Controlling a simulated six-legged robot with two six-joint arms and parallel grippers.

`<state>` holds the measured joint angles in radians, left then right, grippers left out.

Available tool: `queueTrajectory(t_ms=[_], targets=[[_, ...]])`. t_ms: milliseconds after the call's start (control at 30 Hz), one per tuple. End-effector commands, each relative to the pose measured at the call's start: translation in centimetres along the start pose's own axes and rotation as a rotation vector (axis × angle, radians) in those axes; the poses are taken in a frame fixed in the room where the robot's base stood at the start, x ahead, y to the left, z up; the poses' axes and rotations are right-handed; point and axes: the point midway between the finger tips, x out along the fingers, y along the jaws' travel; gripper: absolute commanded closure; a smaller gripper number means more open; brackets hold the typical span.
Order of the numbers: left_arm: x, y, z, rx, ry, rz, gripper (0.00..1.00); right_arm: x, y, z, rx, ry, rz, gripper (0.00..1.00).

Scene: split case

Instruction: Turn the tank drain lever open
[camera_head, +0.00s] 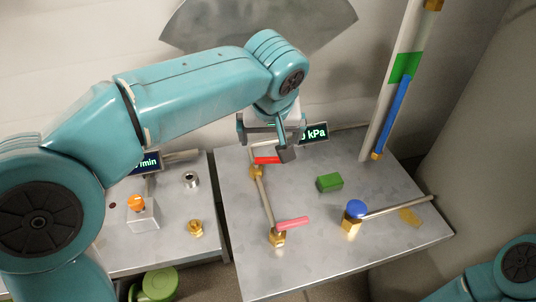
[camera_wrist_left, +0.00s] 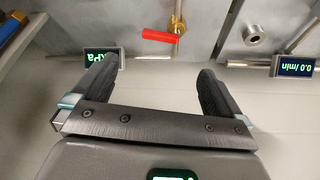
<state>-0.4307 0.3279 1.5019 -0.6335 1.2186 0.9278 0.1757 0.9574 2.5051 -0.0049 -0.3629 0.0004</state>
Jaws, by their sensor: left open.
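Two levers could be the drain lever; no label tells which. A red lever (camera_head: 267,160) sits on a brass valve (camera_head: 256,172) at the pipe's far end, and it also shows in the wrist view (camera_wrist_left: 160,36). A pink-red lever (camera_head: 292,224) sits on a brass fitting (camera_head: 278,238) at the near end, pointing right. My left gripper (camera_head: 266,143) is open and empty at the back of the right-hand table. In the wrist view its fingers (camera_wrist_left: 154,75) are spread apart, with the red lever beyond them and not touching. My right gripper is out of view.
A kPa display (camera_head: 314,133) stands close beside my left gripper. A green block (camera_head: 330,182), a blue knob (camera_head: 355,208) and an upright tube (camera_head: 390,90) stand to the right. The left table holds an orange button (camera_head: 136,203) and brass fitting (camera_head: 196,229).

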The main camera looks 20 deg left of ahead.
Motion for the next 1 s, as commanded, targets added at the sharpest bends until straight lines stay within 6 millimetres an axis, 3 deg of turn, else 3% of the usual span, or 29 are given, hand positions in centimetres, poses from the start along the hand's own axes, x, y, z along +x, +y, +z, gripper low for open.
queueTrajectory(t_ms=[33,300,500,900,933,1000], targets=[[1.6,-0.1,0.2,0.000,-0.004,-0.003,0.00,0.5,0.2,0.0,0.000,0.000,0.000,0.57],[7.8,-0.2,0.1,-0.003,-0.005,-0.003,0.00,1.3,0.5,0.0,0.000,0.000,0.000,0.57],[10.9,-0.2,-0.1,-0.004,-0.003,-0.003,0.00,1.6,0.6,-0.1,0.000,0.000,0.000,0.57],[11.9,0.0,-0.3,-0.005,-0.002,-0.001,0.00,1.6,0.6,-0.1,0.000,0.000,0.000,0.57],[11.9,0.0,-0.3,-0.005,-0.002,-0.001,0.03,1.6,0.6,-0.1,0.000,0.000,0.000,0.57],[11.9,0.0,-0.3,-0.005,-0.002,-0.001,0.26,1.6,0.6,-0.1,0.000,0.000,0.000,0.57]])
